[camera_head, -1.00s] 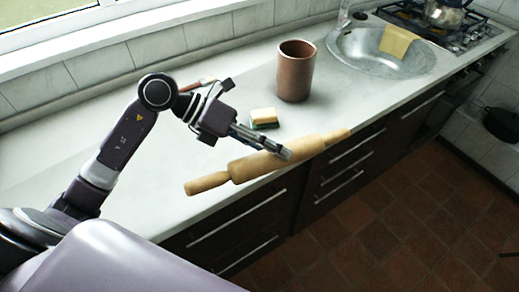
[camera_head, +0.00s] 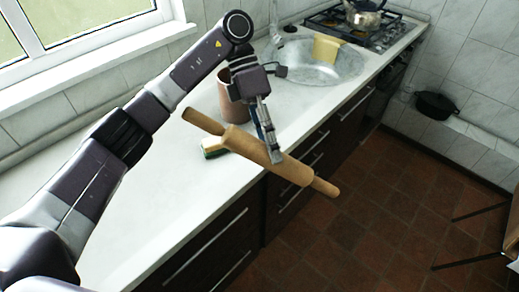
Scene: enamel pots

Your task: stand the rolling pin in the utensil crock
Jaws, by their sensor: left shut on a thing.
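The wooden rolling pin (camera_head: 243,143) is held in the air at the counter's front edge, tilted, with its upper-left end over the counter and its lower-right end out over the floor. My left gripper (camera_head: 273,150) is shut on its barrel, near the middle. The brown utensil crock (camera_head: 229,100) stands upright on the counter behind the gripper. My arm and gripper hide part of the crock, including much of its opening. My right gripper is not in view.
A sponge (camera_head: 213,147) lies on the white counter (camera_head: 150,215), below the pin's left end. The sink (camera_head: 318,68) with a yellow cloth (camera_head: 327,47) and the stove with a kettle (camera_head: 362,14) are beyond the crock. The left part of the counter is clear.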

